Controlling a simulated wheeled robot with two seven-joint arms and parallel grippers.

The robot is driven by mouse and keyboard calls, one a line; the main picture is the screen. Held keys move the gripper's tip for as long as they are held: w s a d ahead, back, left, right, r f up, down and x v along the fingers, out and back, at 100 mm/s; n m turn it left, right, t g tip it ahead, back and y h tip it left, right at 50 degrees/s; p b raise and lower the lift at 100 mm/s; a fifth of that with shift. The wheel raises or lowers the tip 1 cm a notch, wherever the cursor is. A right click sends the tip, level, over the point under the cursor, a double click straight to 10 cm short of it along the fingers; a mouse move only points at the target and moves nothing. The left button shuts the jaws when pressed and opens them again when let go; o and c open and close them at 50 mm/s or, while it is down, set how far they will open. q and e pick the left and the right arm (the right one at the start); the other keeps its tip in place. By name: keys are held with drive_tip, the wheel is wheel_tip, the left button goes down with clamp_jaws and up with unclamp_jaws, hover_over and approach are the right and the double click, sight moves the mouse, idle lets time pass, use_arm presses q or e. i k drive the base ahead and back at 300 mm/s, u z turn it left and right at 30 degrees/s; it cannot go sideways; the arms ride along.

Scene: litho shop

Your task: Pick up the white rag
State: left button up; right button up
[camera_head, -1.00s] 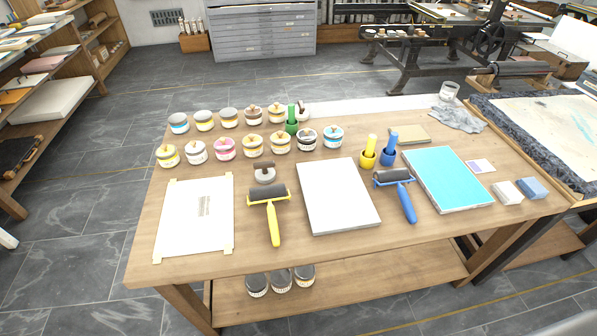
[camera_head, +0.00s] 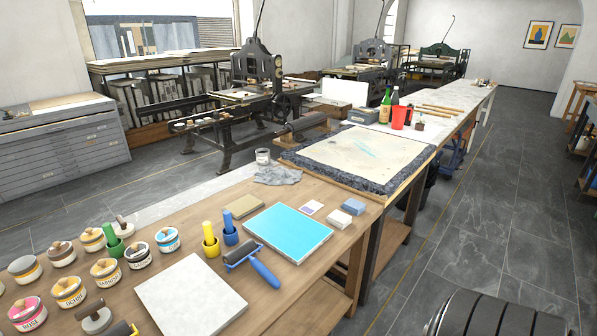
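A crumpled pale grey-white rag (camera_head: 277,175) lies at the far right part of the wooden table (camera_head: 130,278), near the raised bed with the stone slab. A clear glass jar (camera_head: 262,157) stands right behind it. A small white block (camera_head: 340,219) and a blue block (camera_head: 353,206) lie near the table's right edge. Neither of my grippers shows in this view.
A cyan slab (camera_head: 288,234), a blue-handled roller (camera_head: 252,263), yellow (camera_head: 210,238) and blue (camera_head: 231,232) tools in holders and several ink tins crowd the table. A stone slab (camera_head: 362,157) sits just beyond. Open floor (camera_head: 480,220) is at the right.

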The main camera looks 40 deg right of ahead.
sight(341, 219)
drive_tip(key=z, duration=1.75)
